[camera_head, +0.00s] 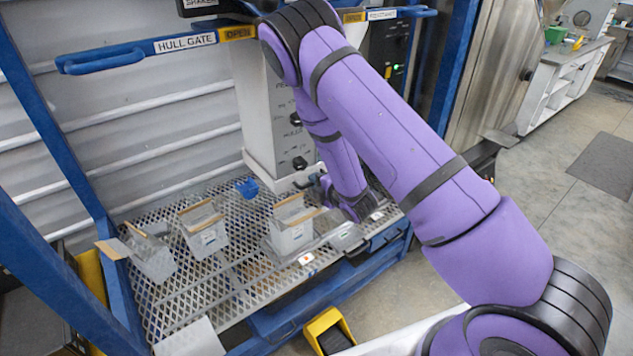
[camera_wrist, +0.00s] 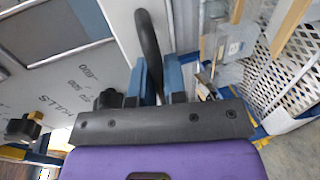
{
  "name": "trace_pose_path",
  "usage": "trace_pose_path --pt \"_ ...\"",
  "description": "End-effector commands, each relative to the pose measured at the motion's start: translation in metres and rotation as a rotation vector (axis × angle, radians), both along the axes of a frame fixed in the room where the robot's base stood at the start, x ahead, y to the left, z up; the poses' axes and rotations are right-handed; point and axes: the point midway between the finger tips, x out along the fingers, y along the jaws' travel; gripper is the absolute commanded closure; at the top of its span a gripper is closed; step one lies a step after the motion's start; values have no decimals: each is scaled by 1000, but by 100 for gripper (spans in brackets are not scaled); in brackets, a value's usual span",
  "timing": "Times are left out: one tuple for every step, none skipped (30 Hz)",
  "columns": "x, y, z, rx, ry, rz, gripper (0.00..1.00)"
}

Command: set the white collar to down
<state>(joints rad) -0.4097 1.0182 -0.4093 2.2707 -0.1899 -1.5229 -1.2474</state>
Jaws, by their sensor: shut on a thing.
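The white collar (camera_head: 262,178) wraps the lower end of the upright grey chute (camera_head: 262,100), just above the mesh deck. A white part beside a black curved bar (camera_wrist: 149,45) in the wrist view looks like the collar (camera_wrist: 123,20). My gripper (camera_wrist: 160,72) has its two blue fingers on either side of this bar and is shut on it; the bar looks like the collar's handle.
Several clear bins (camera_head: 204,232) stand on the mesh deck (camera_head: 235,270), left and front of the chute. Black knobs (camera_head: 298,163) stick out of the chute face. A blue rail with a HULL GATE label (camera_head: 185,43) crosses above. Open floor (camera_head: 560,220) lies right.

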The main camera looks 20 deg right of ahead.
Motion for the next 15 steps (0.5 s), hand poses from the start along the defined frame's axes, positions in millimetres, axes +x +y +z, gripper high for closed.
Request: trace_pose_path --pt "0 0 0 0 0 0 100" --pt "0 0 -1 0 0 0 100" --pt "0 0 -3 0 1 0 100" --pt "0 0 -5 -1 2 0 100" --pt "0 0 -7 -1 2 0 100" --pt "0 -1 -12 -1 3 -1 100" --pt "0 -1 -15 -2 2 -1 100" --pt "0 -1 -18 -1 3 -1 100" --pt "0 -1 -24 -1 3 -1 100" --pt "0 -1 -28 -1 3 -1 100" --pt "0 -1 -31 -1 3 -1 100" --pt "0 0 -35 -1 3 -1 100" --pt "0 0 -38 -1 3 0 100" --pt "0 0 -39 -1 3 0 100" --pt "-1 0 -40 -1 2 0 100"
